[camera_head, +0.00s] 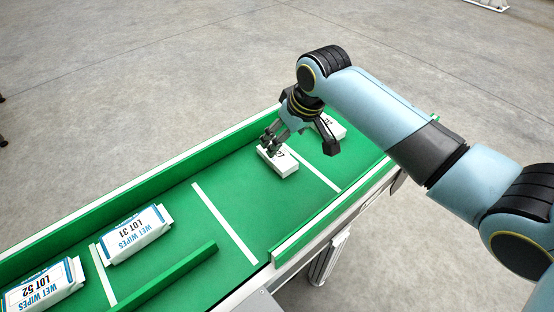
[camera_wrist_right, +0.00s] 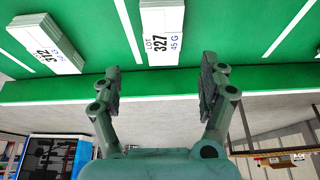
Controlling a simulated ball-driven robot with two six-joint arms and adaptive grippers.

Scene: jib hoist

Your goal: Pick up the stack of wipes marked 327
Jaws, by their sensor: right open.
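The white stack of wipes marked 327 (camera_wrist_right: 161,32) lies on the green conveyor belt. In the wrist view it is at the top centre, beyond and between the fingertips, cut off by the top edge. In the head view I take it to be the nearer white stack (camera_head: 284,167), its label partly hidden by a finger. My right gripper (camera_head: 300,143) is open and empty above the belt beside this stack. Its two spread fingers also show in the wrist view (camera_wrist_right: 165,85). My left gripper is not in view.
A stack marked 312 (camera_wrist_right: 46,45) lies close by; in the head view it is partly behind the gripper (camera_head: 331,127). Wet wipes packs LOT 31 (camera_head: 136,235) and LOT 52 (camera_head: 43,287) lie at lower left. Green side rails (camera_head: 150,190) edge the belt; its middle is clear.

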